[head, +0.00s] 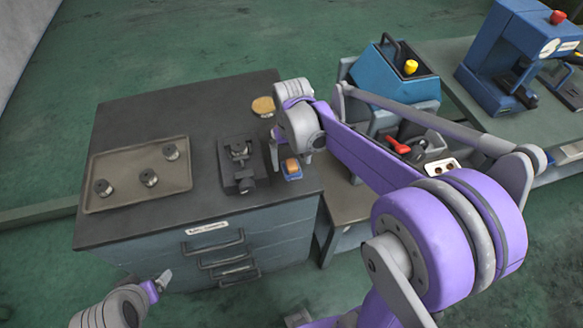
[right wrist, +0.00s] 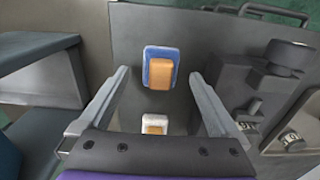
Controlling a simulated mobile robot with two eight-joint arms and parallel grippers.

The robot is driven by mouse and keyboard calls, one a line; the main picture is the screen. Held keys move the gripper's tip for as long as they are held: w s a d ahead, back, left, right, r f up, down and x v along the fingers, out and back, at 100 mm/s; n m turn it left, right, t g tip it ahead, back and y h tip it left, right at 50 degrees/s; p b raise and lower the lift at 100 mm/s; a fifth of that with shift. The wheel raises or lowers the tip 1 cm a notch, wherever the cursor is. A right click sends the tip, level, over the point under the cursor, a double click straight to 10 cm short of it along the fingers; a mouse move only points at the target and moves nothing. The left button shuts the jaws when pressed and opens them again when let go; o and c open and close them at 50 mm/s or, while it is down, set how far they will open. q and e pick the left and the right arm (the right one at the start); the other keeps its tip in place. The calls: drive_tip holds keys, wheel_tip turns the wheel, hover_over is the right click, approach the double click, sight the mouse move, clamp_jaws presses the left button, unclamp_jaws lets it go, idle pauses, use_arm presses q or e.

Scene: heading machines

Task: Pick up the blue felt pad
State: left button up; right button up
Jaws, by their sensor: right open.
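The blue felt pad (head: 292,177) lies on the dark cabinet top near its right front edge, with an orange-tan block on it. In the right wrist view the blue pad (right wrist: 148,68) shows as a blue rim around the block, just beyond and between the fingertips. My right gripper (head: 289,160) is open and empty, pointing down over the pad; its two fingers (right wrist: 159,78) stand apart in the right wrist view. My left gripper (head: 162,279) is low at the left, in front of the cabinet; its jaw opening cannot be made out.
A white pad with an orange-tan block (right wrist: 154,124) lies nearer in the right wrist view. A dark vise (head: 240,168) stands left of the blue pad. A tray (head: 120,195) holds three metal parts. A round tan-topped item (head: 263,105) stands behind.

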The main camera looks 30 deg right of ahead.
sight(291, 163)
wheel_tip(291, 163, down, 3)
drive_tip(key=shift+w+f, duration=0.1)
drive_tip(key=shift+c, duration=0.3)
drive_tip(key=c, duration=1.4)
wheel_tip(291, 163, up, 10)
drive_tip(key=shift+r, duration=0.1)
